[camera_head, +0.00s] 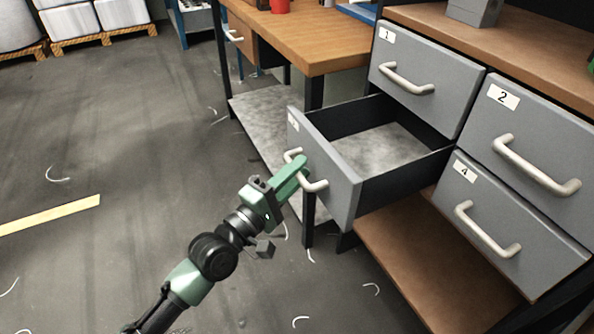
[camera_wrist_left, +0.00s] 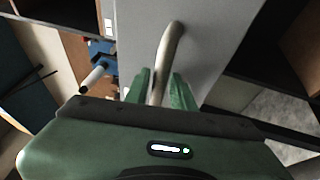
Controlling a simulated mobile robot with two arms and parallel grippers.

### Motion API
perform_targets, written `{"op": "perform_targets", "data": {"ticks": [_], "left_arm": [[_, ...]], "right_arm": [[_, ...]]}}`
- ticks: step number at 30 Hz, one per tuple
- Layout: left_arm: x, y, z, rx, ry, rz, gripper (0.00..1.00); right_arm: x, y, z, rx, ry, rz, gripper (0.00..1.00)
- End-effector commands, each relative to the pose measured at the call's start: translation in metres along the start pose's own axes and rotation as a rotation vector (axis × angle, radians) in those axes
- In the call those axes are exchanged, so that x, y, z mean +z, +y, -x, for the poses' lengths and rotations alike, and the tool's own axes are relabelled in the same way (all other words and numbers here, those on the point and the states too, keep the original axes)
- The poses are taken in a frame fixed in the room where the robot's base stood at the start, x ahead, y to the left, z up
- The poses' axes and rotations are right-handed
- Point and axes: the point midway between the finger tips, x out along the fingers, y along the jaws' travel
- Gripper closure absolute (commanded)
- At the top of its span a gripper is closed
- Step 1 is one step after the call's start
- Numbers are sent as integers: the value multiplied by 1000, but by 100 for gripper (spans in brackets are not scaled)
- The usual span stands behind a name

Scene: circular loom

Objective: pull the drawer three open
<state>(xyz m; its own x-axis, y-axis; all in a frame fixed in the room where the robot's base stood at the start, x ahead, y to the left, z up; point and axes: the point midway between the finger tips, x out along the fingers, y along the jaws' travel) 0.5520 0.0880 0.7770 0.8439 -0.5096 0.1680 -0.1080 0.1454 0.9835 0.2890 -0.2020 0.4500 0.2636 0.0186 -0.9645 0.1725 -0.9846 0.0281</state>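Drawer three (camera_head: 330,180) is the grey drawer below drawer 1 and left of drawer 4. It stands well out from the cabinet, and its empty inside shows. Its label is seen at a steep angle and is hard to read. My left gripper (camera_head: 297,172) is at its pale curved handle (camera_head: 318,186). In the left wrist view the green fingers (camera_wrist_left: 161,92) lie on either side of the handle (camera_wrist_left: 170,45), closed on it, with the grey drawer front behind. My right gripper is not in view.
Drawer 1 (camera_head: 420,75), drawer 2 (camera_head: 530,130) and drawer 4 (camera_head: 505,215) are shut. A wooden workbench (camera_head: 310,42) stands to the left of the cabinet. A brown lower shelf (camera_head: 430,275) lies beneath the drawers. The floor (camera_head: 120,130) at left is largely clear.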

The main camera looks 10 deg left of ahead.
Motion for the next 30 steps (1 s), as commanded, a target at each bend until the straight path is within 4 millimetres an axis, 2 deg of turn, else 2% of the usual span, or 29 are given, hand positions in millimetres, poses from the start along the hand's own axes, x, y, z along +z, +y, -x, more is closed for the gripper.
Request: {"op": "perform_targets", "data": {"ticks": [11,14,24,30], "left_arm": [[0,0,2,1,0,0,64],[0,-1,12,-2,0,-1,64],[0,-2,67,-3,0,-1,64],[0,0,78,0,0,0,64]], "right_arm": [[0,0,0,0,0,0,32],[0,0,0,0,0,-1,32],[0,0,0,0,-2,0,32],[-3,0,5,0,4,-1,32]]}}
